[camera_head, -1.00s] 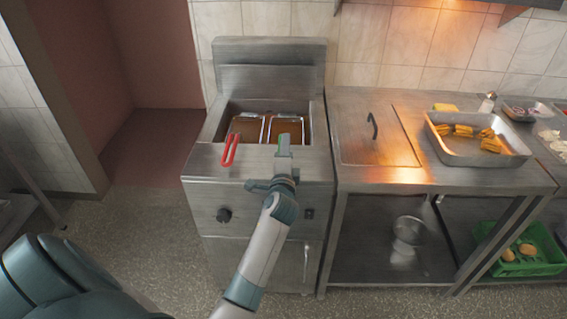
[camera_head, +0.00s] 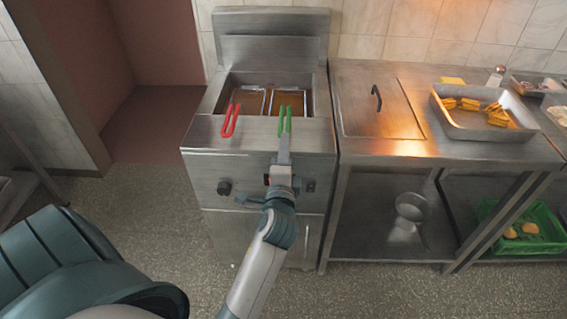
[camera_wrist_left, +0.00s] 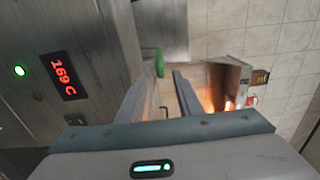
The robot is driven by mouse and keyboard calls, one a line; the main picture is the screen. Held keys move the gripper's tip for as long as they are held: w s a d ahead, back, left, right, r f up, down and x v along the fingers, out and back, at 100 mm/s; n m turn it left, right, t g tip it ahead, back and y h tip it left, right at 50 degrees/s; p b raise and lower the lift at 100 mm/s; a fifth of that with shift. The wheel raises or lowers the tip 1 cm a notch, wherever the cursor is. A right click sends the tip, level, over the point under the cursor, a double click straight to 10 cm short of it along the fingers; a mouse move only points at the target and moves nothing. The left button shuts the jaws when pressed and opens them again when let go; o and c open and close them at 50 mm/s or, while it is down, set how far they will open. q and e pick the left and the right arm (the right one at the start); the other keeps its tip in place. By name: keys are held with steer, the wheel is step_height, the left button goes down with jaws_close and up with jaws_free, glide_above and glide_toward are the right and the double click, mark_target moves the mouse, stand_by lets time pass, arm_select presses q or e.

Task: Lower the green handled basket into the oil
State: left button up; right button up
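The green handle (camera_head: 285,121) stands at the front of the right-hand basket (camera_head: 289,100), which sits in the fryer well among brown oil. How deep the basket sits is hard to tell. The red-handled basket (camera_head: 249,99) sits beside it on the left, its red handle (camera_head: 230,121) at the front. My left gripper (camera_head: 284,141) is just in front of and below the green handle. In the left wrist view its two fingers (camera_wrist_left: 163,76) are apart with nothing between them, and the green handle (camera_wrist_left: 159,62) shows just beyond the tips. My right gripper is not in view.
The steel fryer (camera_head: 258,172) has a knob and, in the left wrist view, a red display (camera_wrist_left: 59,76) reading 169 C. A counter with a lidded section (camera_head: 375,121) and a food tray (camera_head: 470,128) stands right. A green crate (camera_head: 536,257) sits below.

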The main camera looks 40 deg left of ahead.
arm_select(q)
steer(key=v, duration=0.4)
steer(key=shift+s+b, duration=0.1)
steer(key=shift+b, duration=0.2)
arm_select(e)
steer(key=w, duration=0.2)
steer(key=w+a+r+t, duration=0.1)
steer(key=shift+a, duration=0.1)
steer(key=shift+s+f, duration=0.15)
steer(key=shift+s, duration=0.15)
